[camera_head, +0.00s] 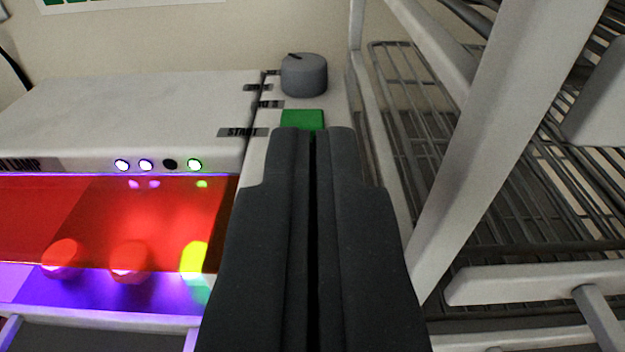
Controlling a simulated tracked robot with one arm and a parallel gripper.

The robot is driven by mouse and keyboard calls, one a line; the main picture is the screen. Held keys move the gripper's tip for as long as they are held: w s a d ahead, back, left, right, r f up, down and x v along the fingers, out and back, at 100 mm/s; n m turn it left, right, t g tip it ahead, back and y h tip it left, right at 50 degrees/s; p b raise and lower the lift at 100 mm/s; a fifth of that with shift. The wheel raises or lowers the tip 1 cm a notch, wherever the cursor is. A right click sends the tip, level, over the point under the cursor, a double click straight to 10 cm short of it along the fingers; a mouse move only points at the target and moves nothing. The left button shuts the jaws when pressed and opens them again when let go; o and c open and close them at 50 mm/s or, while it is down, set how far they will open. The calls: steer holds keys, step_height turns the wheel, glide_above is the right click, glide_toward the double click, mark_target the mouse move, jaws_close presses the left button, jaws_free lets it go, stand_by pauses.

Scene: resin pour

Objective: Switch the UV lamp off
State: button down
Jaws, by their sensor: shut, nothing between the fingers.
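The UV lamp (130,110) is a white box at the left with a glowing red and violet chamber (80,215) below its front edge. Small indicator lights sit on its front edge; several glow and one is dark. A green button (303,119) is on the right-hand panel, level with a label reading START. A grey knob (304,75) stands behind it. My gripper (313,132) is shut and empty, its tips right at the near edge of the green button in the picture. I cannot tell whether they touch it; the button's near part is hidden.
A white-framed wire rack (440,150) stands close on the right, with a thick slanted post (490,150) near my gripper. Inside the lit chamber are two red round pieces (62,257) and a yellow-green one (195,258). A beige wall is behind.

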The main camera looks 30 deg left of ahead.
steer(key=x, duration=0.5)
steer(key=shift+f, duration=0.1)
step_height(320, 180, down, 2)
steer(key=shift+f+b, duration=0.15)
steer(key=shift+b, duration=0.25)
steer(key=shift+f, duration=0.75)
steer(key=shift+w+r+g+p, duration=0.15)
steer(key=shift+g+p, duration=0.15)
steer(key=shift+p, duration=1.1)
steer(key=shift+f+b, duration=0.3)
steer(key=shift+a, duration=0.1)
steer(key=shift+r, duration=0.1)
